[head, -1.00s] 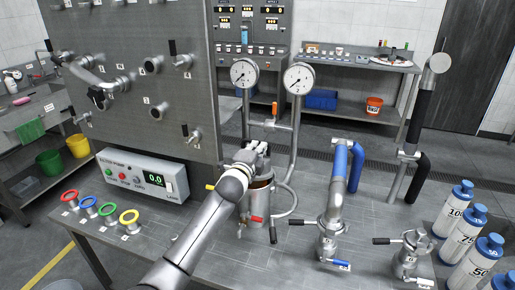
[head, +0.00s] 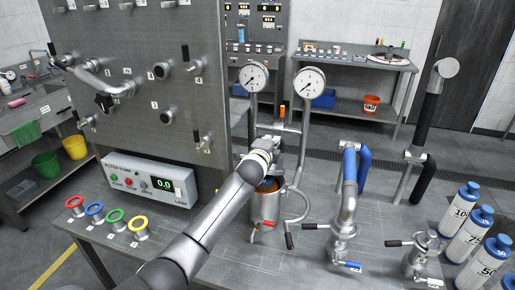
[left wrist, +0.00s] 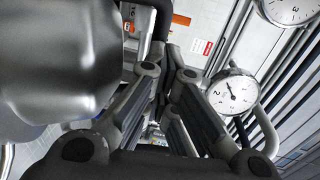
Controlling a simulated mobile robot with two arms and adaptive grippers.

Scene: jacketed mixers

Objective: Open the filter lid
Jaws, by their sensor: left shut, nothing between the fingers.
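The filter is a metal pot (head: 264,209) on the bench below the two gauges. Its upper part shows orange-brown with a little blue, partly behind my left wrist. I cannot clearly make out its lid or tell how far it is open. My left gripper (head: 274,143) is above the pot, in front of the gauge pipes. In the left wrist view its fingers (left wrist: 166,85) are close together with nothing held. A large smooth grey metal body (left wrist: 60,60) fills the upper left there; I cannot tell what it is. My right gripper is not in view.
Two gauges (head: 254,77) (head: 310,81) stand on pipes behind the pot. A blue-sleeved pipe (head: 349,165) and black-handled valves are to the right. Blue-capped bottles (head: 465,199) stand at the right edge. A pump box (head: 150,181) and coloured rings (head: 116,216) are left.

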